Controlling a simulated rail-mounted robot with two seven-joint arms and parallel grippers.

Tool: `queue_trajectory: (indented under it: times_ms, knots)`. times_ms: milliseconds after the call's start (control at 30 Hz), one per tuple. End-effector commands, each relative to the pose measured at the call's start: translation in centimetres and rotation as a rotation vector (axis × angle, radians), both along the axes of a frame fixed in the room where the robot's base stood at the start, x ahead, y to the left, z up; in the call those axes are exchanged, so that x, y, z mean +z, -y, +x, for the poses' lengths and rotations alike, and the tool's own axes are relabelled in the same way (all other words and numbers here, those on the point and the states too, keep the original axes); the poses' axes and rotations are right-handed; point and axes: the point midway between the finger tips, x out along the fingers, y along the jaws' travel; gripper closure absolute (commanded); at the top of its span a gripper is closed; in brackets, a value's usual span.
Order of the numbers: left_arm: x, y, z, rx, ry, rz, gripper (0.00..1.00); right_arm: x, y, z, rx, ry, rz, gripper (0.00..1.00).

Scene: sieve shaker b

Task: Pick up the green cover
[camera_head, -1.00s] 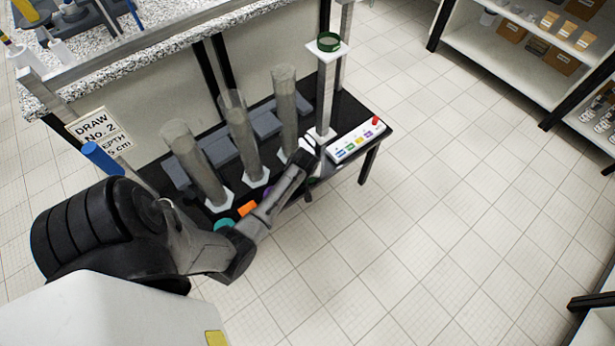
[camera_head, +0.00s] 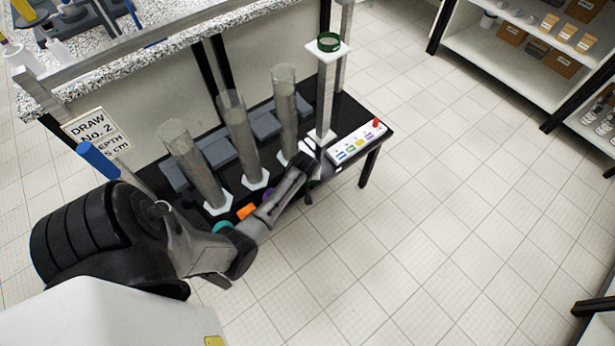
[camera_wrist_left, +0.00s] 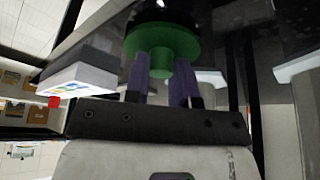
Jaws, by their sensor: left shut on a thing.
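The green cover (camera_wrist_left: 165,40) is a round disc with a short knob, seen in the left wrist view. My left gripper (camera_wrist_left: 160,74) is shut on its knob, one purple finger on each side. In the head view my left gripper (camera_head: 306,166) is at the front edge of the black table, beside the control panel, and its wrist hides most of the cover. I cannot tell whether the cover still touches the table. My right gripper is not in view.
Several clear tubes (camera_head: 240,140) stand on the black table (camera_head: 350,108) left of the gripper. A stand (camera_head: 326,95) with a green ring (camera_head: 328,43) on top is just behind it. A white button panel (camera_head: 355,141) lies to the right. Orange (camera_head: 245,211) and teal (camera_head: 222,227) pieces lie near the forearm.

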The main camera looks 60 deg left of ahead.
Motion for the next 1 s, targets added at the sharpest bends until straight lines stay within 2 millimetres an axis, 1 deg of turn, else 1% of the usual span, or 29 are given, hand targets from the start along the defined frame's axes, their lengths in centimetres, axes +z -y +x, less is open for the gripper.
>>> queue_trajectory:
  times_ms: [33,100,300,433,567,733,800,867,1000]
  knots:
    - [0.0,0.0,0.0,0.0,0.0,0.0,0.94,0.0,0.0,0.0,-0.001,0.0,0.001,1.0]
    - [0.0,0.0,0.0,0.0,0.0,0.0,0.99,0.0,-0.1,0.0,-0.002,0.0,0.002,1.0]
    - [0.0,0.0,0.0,0.0,0.0,0.0,0.99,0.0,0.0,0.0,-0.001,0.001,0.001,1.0]
    - [0.6,0.0,0.0,0.0,0.0,0.0,0.99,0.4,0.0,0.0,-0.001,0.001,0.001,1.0]
    - [1.9,0.0,0.0,0.001,0.002,0.001,0.99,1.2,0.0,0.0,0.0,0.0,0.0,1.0]
    - [4.7,0.0,0.1,0.001,0.002,0.001,0.99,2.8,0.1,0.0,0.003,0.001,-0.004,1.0]
    - [5.2,1.5,0.3,-0.002,0.001,-0.004,0.99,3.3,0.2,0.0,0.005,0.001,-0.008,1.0]
    - [5.9,2.6,0.5,-0.002,0.001,-0.003,0.99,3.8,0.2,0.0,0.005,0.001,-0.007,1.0]
    - [7.6,5.4,0.9,-0.002,0.002,-0.004,0.99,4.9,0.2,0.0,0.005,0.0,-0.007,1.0]
